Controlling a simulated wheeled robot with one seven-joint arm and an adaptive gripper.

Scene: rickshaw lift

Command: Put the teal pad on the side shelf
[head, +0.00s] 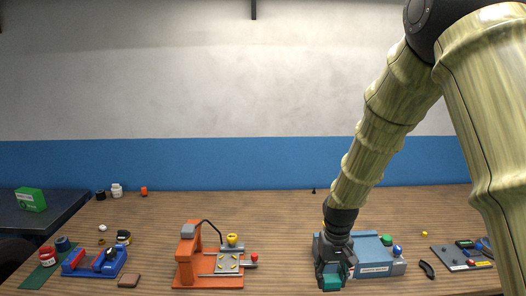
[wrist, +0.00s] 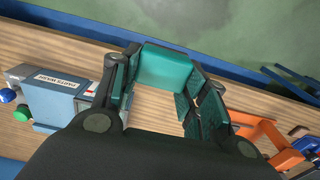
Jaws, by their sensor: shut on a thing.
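The teal pad (wrist: 166,68) is a flat-sided block held between the fingertips of my gripper (wrist: 162,82), shown in the wrist view. My gripper (head: 333,276) also shows in the head view, pointing down in front of the blue parts-wash box (head: 373,255). There the fingers and the pad overlap in teal and dark tones, so the pad's outline is hard to separate. The pad appears to be above the table's front edge. A dark side surface (head: 65,212) at the far left, with a green box (head: 31,199) on it, looks like the side shelf.
An orange press fixture (head: 187,262) stands mid-table, left of my gripper. A blue fixture (head: 95,261), red tape roll (head: 47,255) and brown block (head: 129,280) lie further left. A grey tool board (head: 455,257) is at the right.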

